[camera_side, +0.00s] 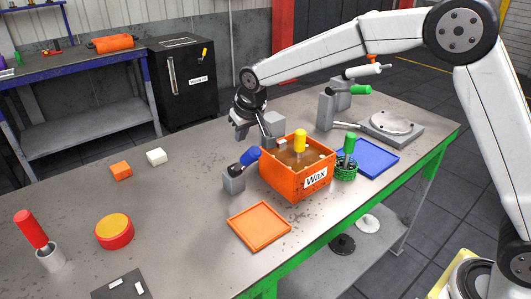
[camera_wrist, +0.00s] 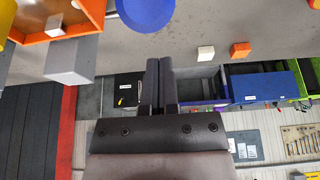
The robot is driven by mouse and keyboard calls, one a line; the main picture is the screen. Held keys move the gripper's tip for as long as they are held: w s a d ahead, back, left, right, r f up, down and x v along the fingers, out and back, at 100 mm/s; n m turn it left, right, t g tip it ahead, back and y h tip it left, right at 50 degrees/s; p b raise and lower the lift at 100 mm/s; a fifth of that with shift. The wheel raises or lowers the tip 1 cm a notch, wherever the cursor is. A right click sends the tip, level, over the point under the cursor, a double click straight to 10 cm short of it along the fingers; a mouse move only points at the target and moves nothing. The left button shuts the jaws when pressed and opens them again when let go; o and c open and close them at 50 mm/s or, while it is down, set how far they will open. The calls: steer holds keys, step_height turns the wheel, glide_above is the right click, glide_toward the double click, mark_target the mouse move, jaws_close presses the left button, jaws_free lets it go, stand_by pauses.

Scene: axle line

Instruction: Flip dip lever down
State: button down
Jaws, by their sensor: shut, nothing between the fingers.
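The dip lever is probably the lever with the blue handle (camera_side: 250,157) on a small grey block (camera_side: 233,180), left of the orange Wax box (camera_side: 283,179). Its handle tilts up and to the right, towards the box. In the wrist view a round blue end (camera_wrist: 146,12), likely this handle, shows at the top, beyond my fingertips and apart from them. My gripper (camera_side: 240,132) is above the table, behind and left of the box; it is shut and empty. Its fingers also show in the wrist view (camera_wrist: 159,64). No contact with the lever shows.
A grey block (camera_side: 273,124) stands behind the box. White (camera_side: 157,156) and orange (camera_side: 121,170) cubes lie to the left. An orange tray (camera_side: 259,227) is in front. A green-handled lever (camera_side: 350,90) stands at the back right. The table left of my gripper is mostly clear.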

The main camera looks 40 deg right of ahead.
steer(key=shift+w+r, duration=0.15)
steer(key=shift+r, duration=0.8)
steer(key=shift+w+r, duration=0.1)
steer(key=shift+r, duration=0.8)
steer(key=s+d+f, duration=0.3)
steer(key=s+f, duration=0.1)
steer(key=s, duration=0.5)
steer(key=s+d+f+g, duration=0.1)
steer(key=s+d+f, duration=0.3)
steer(key=s, duration=0.6)
steer(key=s+d+f+g, duration=0.1)
steer(key=s+d+f, duration=0.3)
steer(key=s, duration=0.5)
steer(key=shift+s, duration=0.4)
